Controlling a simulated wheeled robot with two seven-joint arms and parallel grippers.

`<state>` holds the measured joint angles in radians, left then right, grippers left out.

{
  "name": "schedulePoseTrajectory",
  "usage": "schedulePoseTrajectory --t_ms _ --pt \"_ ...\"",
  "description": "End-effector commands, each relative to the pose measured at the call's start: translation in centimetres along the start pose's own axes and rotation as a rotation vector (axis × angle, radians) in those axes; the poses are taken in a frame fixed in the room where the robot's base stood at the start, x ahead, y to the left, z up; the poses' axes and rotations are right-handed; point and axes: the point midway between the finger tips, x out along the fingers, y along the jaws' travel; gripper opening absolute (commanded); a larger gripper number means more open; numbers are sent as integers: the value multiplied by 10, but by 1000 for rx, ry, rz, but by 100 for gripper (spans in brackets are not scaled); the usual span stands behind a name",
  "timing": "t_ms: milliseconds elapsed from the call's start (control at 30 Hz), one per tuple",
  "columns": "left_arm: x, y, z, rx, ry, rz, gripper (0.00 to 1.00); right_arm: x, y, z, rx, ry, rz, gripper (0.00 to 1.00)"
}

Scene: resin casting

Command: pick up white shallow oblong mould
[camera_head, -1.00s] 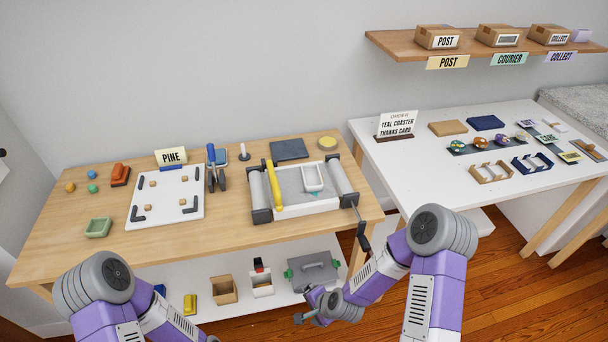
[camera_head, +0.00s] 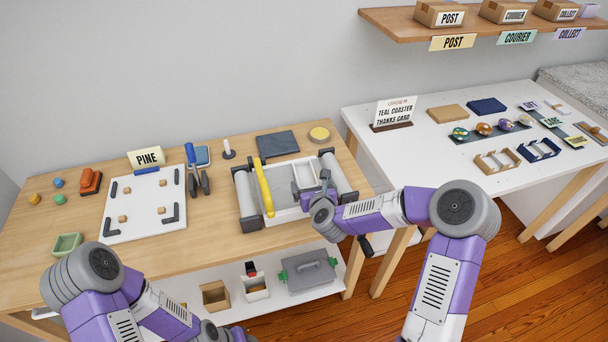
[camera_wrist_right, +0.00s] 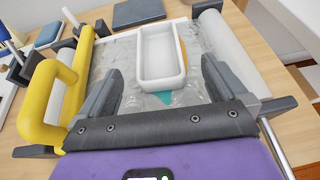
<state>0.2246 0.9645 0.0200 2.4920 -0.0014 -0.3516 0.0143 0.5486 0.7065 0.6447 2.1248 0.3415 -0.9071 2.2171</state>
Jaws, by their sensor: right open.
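The white shallow oblong mould (camera_head: 304,174) lies in the white-walled bed between two grey rollers on the wooden table. In the right wrist view the mould (camera_wrist_right: 160,58) is an open rectangular tray with rounded corners, resting on a grey, glossy sheet. My right gripper (camera_head: 324,182) is over the near right part of the bed, partly hiding it in the head view. In the wrist view its two dark fingers (camera_wrist_right: 163,84) are apart and empty, just short of the mould's near end. My left arm is at the lower left; its gripper is out of frame.
A yellow bar with a handle (camera_head: 264,187) lies across the bed left of the mould. Grey rollers (camera_head: 338,172) flank the bed. A dark slab (camera_head: 278,144) lies behind it. A white board (camera_head: 146,205) and blue-handled tool (camera_head: 191,160) are to the left.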

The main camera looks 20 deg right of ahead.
Motion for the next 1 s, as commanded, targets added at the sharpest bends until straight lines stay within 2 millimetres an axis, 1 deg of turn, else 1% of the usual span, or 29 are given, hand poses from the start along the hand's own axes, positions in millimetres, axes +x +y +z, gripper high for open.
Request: schedulePoseTrajectory --t_ms 300,400,500,700,867,1000 --pt "11 -4 -1 0 2 0 43 43 3 -6 0 2 0 99" --pt "12 -5 -1 0 2 0 43 52 3 -6 0 2 1 99" --pt "12 -5 -1 0 2 0 43 56 2 -5 -1 2 1 99" --pt "12 -5 -1 0 2 0 43 55 2 -5 -2 2 1 99" --pt "12 -5 -1 0 2 0 43 55 2 -5 -2 2 1 74" --pt "12 -5 -1 0 2 0 43 55 2 -5 -2 2 1 53"
